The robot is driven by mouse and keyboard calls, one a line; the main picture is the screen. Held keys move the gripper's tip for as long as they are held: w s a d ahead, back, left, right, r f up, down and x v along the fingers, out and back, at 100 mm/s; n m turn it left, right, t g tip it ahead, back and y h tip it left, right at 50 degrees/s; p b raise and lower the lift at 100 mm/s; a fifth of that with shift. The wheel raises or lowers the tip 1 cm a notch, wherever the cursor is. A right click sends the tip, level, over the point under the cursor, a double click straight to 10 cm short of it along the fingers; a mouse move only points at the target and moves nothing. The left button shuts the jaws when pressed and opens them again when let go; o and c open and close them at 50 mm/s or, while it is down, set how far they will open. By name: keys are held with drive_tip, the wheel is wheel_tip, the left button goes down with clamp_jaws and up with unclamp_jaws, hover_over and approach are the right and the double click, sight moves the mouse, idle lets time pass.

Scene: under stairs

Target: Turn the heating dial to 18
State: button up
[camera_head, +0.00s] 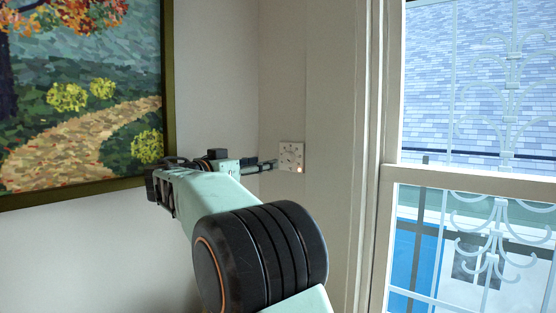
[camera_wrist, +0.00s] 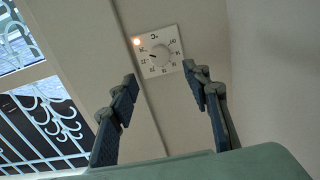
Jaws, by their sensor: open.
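The heating dial (camera_head: 291,156) is a small white square plate on the wall between the painting and the window. In the wrist view the heating dial (camera_wrist: 158,56) has a round white knob, printed marks around it and a lit orange lamp at one corner. My gripper (camera_head: 274,164) reaches toward the plate from the left in the head view. In the wrist view my gripper (camera_wrist: 163,85) is open, with its dark fingers apart on either side below the plate. Nothing is between them, and they look clear of the knob.
A framed painting (camera_head: 169,100) hangs on the wall at left. A window (camera_head: 388,180) with white ironwork is at right, its frame close to the dial. The wall around the plate is bare.

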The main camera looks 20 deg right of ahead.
sight(286, 159)
drive_tip(key=p+x, duration=0.2)
drive_tip(key=x, duration=0.7)
drive_tip(key=shift+w+d, duration=0.1)
drive_tip(key=shift+d, duration=0.15)
drive_tip(key=c, duration=1.2)
drive_tip(key=shift+o, duration=0.2)
